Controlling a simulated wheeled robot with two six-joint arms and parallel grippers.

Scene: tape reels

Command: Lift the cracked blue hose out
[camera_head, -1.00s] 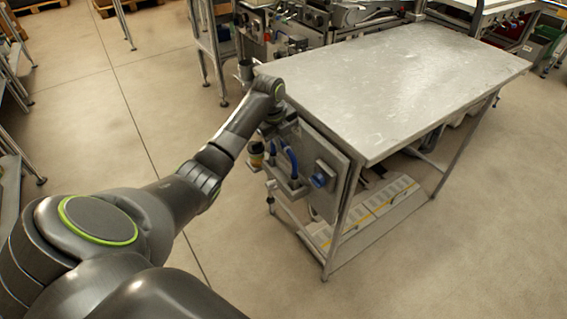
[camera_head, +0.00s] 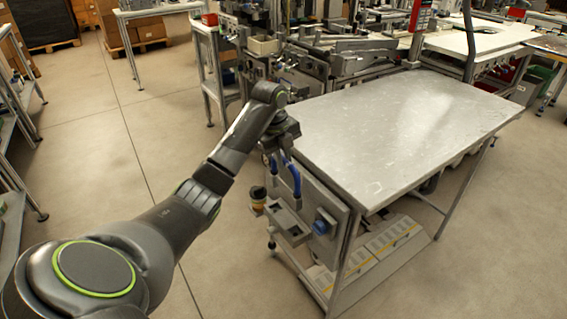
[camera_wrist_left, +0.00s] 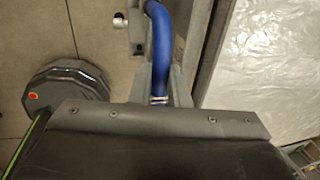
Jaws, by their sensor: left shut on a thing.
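The blue hose (camera_head: 293,178) hangs bent from my left gripper (camera_head: 284,150), beside the near left end of the metal table. Its lower end shows above a grey holder (camera_head: 289,222) on the table's side. The left wrist view shows the hose (camera_wrist_left: 160,40) running to my left gripper (camera_wrist_left: 160,85), with pale bands on it near the jaws. The jaws are shut on it, though the wrist housing hides part of the grip. I cannot make out a crack. My right gripper is not in view.
The metal table (camera_head: 400,125) has a bare top close to the right of my arm. A side panel with a blue knob (camera_head: 322,227) and a dark cup with a yellowish band (camera_head: 258,198) flank the holder. Open floor (camera_head: 480,270) lies at front right.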

